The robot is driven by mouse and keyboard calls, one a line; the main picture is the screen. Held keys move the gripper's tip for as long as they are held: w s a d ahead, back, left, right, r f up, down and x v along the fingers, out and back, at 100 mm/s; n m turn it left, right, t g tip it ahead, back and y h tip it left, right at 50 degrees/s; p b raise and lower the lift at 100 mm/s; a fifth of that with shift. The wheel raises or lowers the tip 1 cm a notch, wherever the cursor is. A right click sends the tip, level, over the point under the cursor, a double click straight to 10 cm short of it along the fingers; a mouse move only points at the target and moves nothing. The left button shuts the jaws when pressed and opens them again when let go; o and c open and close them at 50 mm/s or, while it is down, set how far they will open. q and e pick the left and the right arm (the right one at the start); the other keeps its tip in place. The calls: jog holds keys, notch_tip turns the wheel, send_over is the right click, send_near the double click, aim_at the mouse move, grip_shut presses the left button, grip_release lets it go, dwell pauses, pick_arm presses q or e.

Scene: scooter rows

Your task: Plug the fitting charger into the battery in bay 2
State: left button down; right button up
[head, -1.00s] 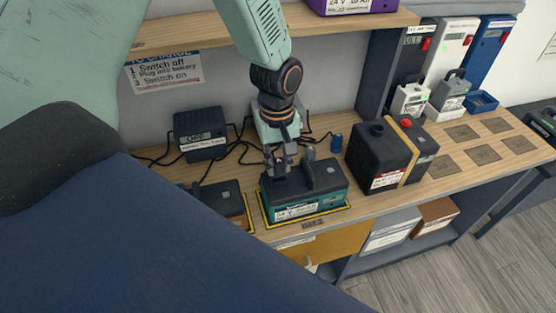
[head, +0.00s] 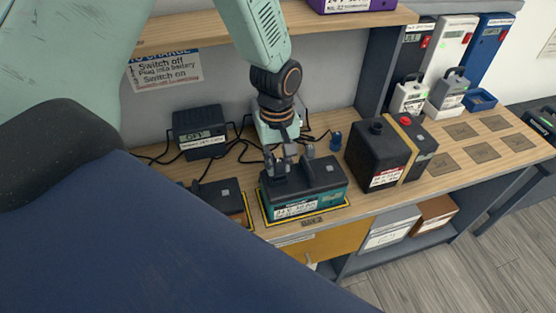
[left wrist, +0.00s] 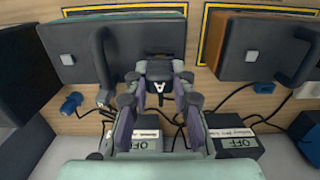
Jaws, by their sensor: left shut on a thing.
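The bay 2 battery (head: 325,199), teal and black with a 24 V label and a top handle, stands in a yellow-outlined bay. In the left wrist view its dark top (left wrist: 150,35) is at upper left. My left gripper (head: 282,160) is over the battery's left part, shut on a dark plug (left wrist: 160,72). Whether the plug is seated in the battery I cannot tell; the fingers hide the contact. A black charger (head: 200,140) reading OFF stands behind, to the left. The right gripper is not in view.
Another battery (head: 222,196) stands left of bay 2. A large black battery (head: 378,160) with a tan strap stands to the right. Black cables cross the bench behind. A blue connector (head: 336,141) lies near the wall. A shelf (head: 330,30) overhangs the back.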

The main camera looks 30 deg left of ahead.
pick_arm(q)
jog(key=shift+f+b, duration=0.3)
jog(key=shift+f, duration=0.35)
jog(key=c, duration=1.1)
grip_release()
jog(key=shift+o, duration=0.2)
jog(key=r, duration=1.2)
jog(key=shift+w+a, duration=0.2)
jog(key=shift+a, duration=0.05)
